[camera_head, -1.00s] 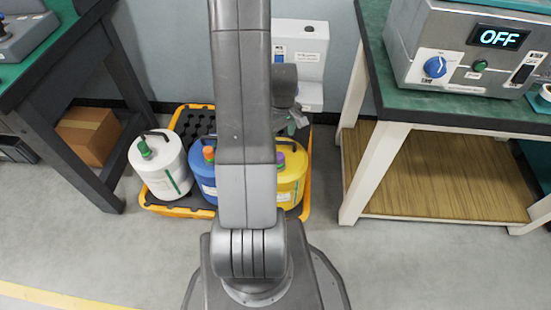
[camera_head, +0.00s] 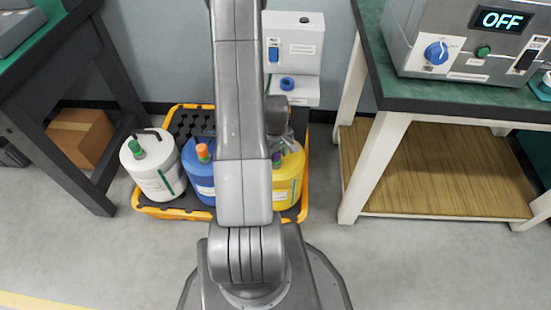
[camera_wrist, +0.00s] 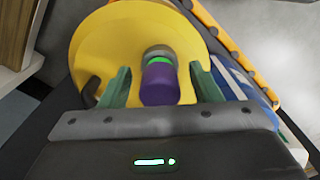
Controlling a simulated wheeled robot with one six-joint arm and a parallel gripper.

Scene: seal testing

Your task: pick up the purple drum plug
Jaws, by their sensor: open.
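The purple drum plug (camera_wrist: 160,82) sits on the top of the yellow drum (camera_wrist: 95,45), above a green ring and a grey neck. In the wrist view my gripper (camera_wrist: 161,80) is open, with one green finger on each side of the plug and a gap visible on both sides. I cannot tell how deep the fingers reach. In the head view the yellow drum (camera_head: 288,180) stands right of my arm.
A white drum (camera_head: 152,170) with a green plug and a blue drum (camera_head: 198,180) with an orange plug stand beside it on the yellow-rimmed pallet (camera_head: 160,212). A white device (camera_head: 295,55) stands behind. A bench (camera_head: 380,160) is at right; floor in front is clear.

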